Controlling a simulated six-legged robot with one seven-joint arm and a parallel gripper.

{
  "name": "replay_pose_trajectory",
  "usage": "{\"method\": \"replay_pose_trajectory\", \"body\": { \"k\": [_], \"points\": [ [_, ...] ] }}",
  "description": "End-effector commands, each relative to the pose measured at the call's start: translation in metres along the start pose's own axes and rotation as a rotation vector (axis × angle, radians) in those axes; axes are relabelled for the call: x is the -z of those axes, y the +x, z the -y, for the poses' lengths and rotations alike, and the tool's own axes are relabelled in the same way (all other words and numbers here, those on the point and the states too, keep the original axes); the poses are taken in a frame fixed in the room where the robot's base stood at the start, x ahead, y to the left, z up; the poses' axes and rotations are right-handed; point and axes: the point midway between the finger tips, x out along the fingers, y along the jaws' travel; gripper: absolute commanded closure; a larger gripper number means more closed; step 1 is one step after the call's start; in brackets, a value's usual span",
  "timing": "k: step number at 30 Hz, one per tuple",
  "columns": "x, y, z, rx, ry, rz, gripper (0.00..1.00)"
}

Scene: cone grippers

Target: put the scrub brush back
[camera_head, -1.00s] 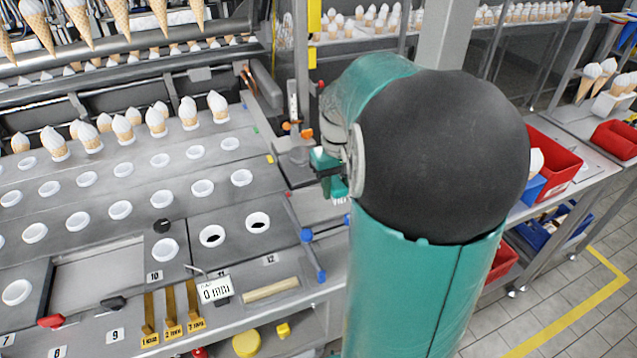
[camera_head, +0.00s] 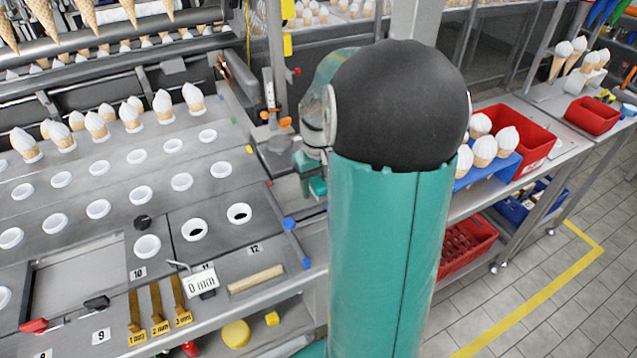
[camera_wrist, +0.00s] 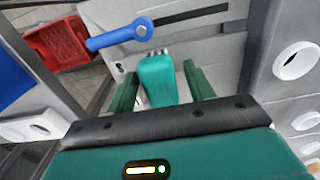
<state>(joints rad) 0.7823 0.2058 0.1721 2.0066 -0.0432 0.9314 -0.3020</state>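In the wrist view, a teal block with small grey tufts at its far end, which looks like the scrub brush (camera_wrist: 158,84), lies between the two dark green fingers of my gripper (camera_wrist: 161,66). A narrow gap shows on each side, so the fingers look open around it. Contact cannot be made out. In the head view my gripper (camera_head: 313,182) is small and partly hidden by my arm, low by the right end of the grey machine table (camera_head: 225,175). I cannot separate brush from fingers there.
A blue-ended lever (camera_wrist: 130,35) is close by in the wrist view. White ice-cream cones stand in a blue holder (camera_head: 487,172) beside a red bin (camera_head: 530,140) on the right. Tiled floor is free at right.

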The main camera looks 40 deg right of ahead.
Motion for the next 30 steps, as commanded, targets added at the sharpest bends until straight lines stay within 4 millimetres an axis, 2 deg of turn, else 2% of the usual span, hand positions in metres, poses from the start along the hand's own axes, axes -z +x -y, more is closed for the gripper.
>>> {"method": "replay_pose_trajectory", "body": {
  "k": [8,13,17,24,30],
  "points": [
    [0.000,-0.001,0.000,0.000,0.000,0.000,0.46],
    [0.000,-0.013,0.000,-0.001,0.000,-0.002,0.46],
    [0.001,-0.036,0.000,-0.003,-0.001,-0.005,0.46],
    [0.001,-0.089,0.000,-0.002,-0.001,-0.005,0.46],
    [0.000,-0.117,0.000,-0.001,0.000,-0.001,0.46]
  ]
}}
